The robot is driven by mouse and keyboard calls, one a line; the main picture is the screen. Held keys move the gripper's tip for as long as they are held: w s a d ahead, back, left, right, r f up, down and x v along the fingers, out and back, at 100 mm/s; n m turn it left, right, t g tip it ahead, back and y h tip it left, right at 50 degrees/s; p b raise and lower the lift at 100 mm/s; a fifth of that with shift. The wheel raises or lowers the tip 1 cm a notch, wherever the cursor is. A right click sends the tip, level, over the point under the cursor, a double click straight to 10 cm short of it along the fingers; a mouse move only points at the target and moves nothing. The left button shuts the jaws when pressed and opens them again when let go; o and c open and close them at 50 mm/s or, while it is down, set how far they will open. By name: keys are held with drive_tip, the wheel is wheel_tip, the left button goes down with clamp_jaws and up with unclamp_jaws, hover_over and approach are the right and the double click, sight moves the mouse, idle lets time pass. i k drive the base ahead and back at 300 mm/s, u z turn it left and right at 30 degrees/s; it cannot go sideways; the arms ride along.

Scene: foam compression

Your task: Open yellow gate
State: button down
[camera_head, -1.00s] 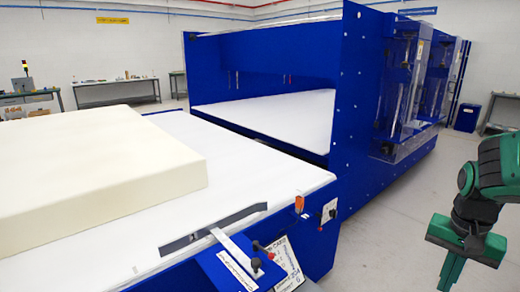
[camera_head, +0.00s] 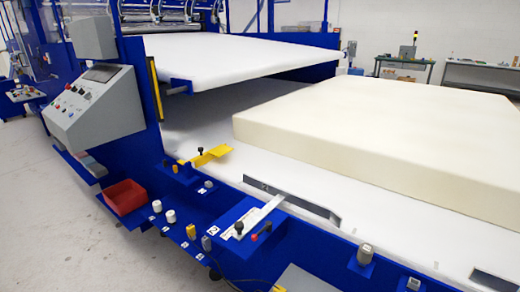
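A yellow gate (camera_head: 211,156), a short flat plate with a black knob beside it, lies at the front-left edge of the white conveyor bed (camera_head: 195,125). It is mounted on a blue bracket, and its plate points right over the bed. A silver gate arm (camera_head: 258,215) with a dark plate (camera_head: 300,201) is further right along the same edge. My gripper is outside the current view.
A large cream foam block (camera_head: 370,130) lies on the bed at the right. A grey control console (camera_head: 95,105) and a red bin (camera_head: 124,196) stand left of the yellow gate. Several small knobs line the blue front ledge (camera_head: 180,235). The floor at the lower left is clear.

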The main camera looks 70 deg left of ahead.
sight(203, 158)
drive_tip(key=u, duration=2.8)
drive_tip(key=k, duration=0.4)
drive_tip(key=u, duration=0.55)
drive_tip(key=i, duration=2.4)
drive_tip(key=z, duration=0.65)
